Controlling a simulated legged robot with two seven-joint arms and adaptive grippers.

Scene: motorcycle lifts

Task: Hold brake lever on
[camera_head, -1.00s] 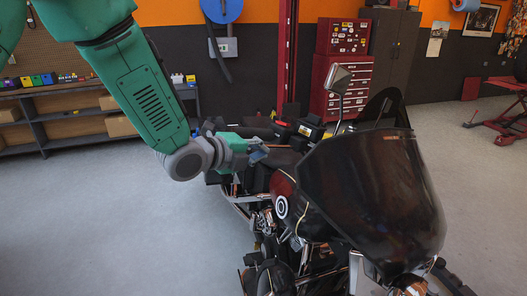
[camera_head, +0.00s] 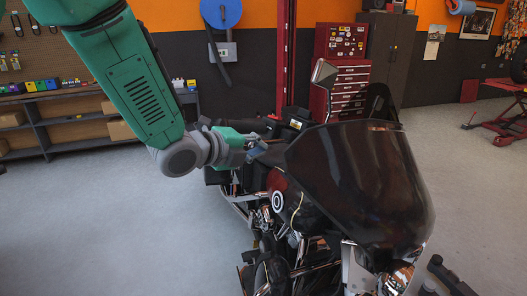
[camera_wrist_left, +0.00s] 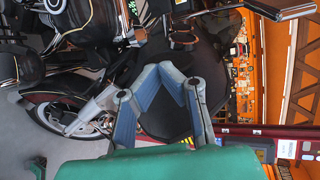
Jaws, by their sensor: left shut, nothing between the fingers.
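A black motorcycle with a dark windshield (camera_head: 365,180) stands at the centre right in the head view. My left gripper (camera_head: 262,148) is beside the rider's side of the windshield, over the seat and handlebar area. In the left wrist view my left gripper (camera_wrist_left: 168,72) is shut and empty, with motorcycle parts behind its fingers. I cannot make out the brake lever for sure; the handlebar is largely hidden behind the windshield and gripper. My right gripper is not in view.
A red tool chest (camera_head: 340,70) and a red lift post (camera_head: 286,60) stand behind. Shelves (camera_head: 75,128) line the left wall. The grey floor (camera_head: 100,220) at the left is clear.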

